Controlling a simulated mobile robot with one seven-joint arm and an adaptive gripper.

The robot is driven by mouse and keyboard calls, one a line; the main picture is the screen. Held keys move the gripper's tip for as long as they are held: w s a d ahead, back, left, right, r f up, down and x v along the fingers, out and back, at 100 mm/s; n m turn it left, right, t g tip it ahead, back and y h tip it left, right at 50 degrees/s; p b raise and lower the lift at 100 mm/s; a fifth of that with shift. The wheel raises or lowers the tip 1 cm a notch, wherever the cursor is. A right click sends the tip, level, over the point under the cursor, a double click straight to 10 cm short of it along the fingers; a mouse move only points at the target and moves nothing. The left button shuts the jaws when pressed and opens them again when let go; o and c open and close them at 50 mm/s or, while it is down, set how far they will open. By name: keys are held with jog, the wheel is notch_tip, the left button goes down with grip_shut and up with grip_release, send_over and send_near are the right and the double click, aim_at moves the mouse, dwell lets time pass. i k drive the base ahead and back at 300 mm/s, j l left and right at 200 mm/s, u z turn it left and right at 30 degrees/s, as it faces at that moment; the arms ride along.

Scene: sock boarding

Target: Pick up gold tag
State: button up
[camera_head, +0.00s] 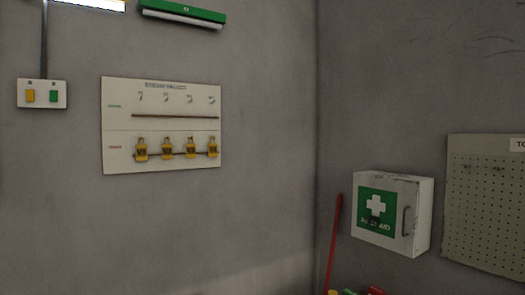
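Several gold tags hang in a row along the lower rail of a white wall board (160,124) at the left. The leftmost gold tag (141,150) is a little apart from the others. Another gold tag (167,150) hangs right of it, then a gold tag (190,149) and the rightmost gold tag (213,147). The board's upper row has small hooks with no tags on them. The board's printing is too small to read surely. My gripper is not in view.
A white first aid box (418,215) with a green sign hangs right of the room's corner. A pegboard (485,225) is at the far right. A red pole (334,245) leans in the corner. A switch box (42,94) is on the left wall. A green light fixture (185,10) hangs above.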

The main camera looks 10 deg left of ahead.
aim_at(212, 147)
jog(key=i+u, duration=0.95)
jog(key=k, duration=0.1)
